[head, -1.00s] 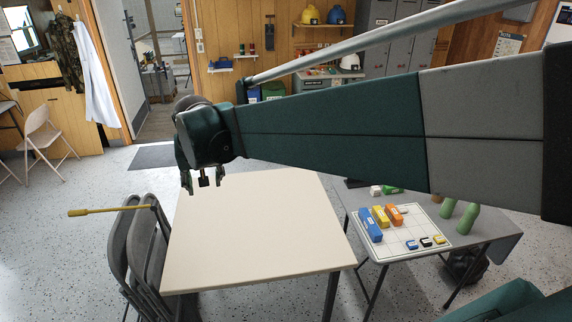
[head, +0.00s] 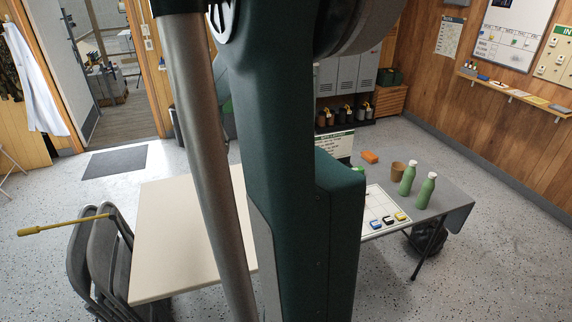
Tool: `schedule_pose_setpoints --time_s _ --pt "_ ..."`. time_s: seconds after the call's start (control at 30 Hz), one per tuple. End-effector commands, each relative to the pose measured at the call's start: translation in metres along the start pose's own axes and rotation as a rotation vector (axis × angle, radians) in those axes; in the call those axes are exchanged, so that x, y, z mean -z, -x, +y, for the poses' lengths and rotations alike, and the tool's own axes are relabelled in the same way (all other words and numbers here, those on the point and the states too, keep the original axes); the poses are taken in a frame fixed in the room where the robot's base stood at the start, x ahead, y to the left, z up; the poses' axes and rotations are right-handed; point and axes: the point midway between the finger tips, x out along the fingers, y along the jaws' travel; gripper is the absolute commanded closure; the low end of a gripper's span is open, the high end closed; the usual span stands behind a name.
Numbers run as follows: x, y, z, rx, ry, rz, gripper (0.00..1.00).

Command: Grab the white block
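My arm stands large and close across the middle of the head view and hides much of the scene. My gripper is not in view. No wholly white block can be made out. On the white gridded board (head: 376,200) at the right, a small blue block (head: 376,223), a small dark block with a pale top (head: 388,220) and a small yellow-and-black block (head: 402,216) sit in a row near the front edge. The board's left part is hidden behind my arm.
The board lies on a grey table (head: 448,196) with two green bottles (head: 408,180) (head: 426,190), a brown cup (head: 397,170) and an orange block (head: 370,157). A cream table (head: 180,235) stands bare at left, beside folded grey chairs (head: 97,255) and a yellow-handled tool (head: 62,224).

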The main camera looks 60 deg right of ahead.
Motion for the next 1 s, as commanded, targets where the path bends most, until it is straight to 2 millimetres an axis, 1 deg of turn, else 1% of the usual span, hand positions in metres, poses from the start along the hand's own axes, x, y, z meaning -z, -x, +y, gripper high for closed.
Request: schedule_pose_setpoints --time_s 0.03,0.1,0.27,0.47,0.77,1.0 --pt "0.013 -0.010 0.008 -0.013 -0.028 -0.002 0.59" --pt "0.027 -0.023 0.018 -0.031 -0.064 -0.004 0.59" --pt "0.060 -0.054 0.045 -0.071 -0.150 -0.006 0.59" --pt "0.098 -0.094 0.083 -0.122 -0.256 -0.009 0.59" --pt "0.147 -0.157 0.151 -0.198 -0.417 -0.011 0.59" --pt "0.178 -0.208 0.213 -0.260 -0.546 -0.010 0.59"
